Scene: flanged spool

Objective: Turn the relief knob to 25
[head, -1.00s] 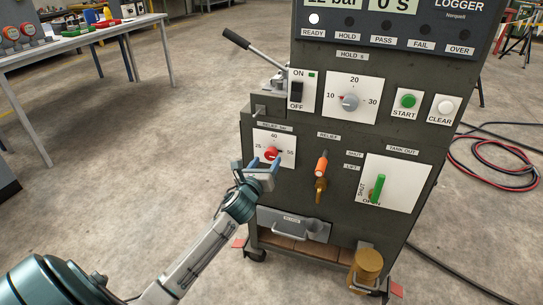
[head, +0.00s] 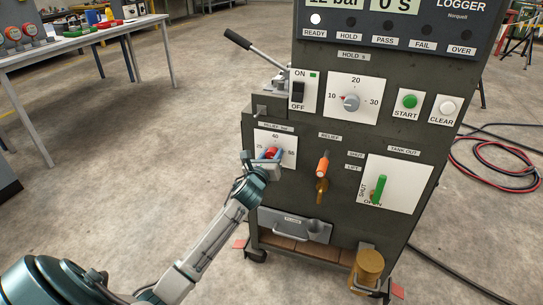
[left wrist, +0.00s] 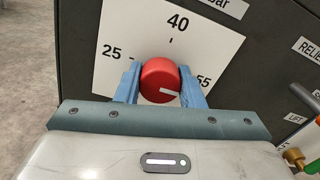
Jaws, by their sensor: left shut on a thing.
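The red relief knob (left wrist: 158,80) sits on a white dial plate (left wrist: 115,30) marked 25 at left, 40 at top and 55 at right. Its white pointer line points right, slightly downward, toward the 55 side. In the head view the knob (head: 271,152) is on the left part of the machine's front. My left gripper (head: 271,157) has its blue fingers on either side of the knob and is shut on it. In the left wrist view the fingers (left wrist: 160,85) flank the knob, partly covering the 55. My right gripper is not in view.
An orange-handled relief valve (head: 322,165) stands just right of the dial. A green tank-out lever (head: 379,188) is further right. A hold knob (head: 350,102) and a switch (head: 298,92) are above. A drawer-like panel with a handle (head: 291,228) is below.

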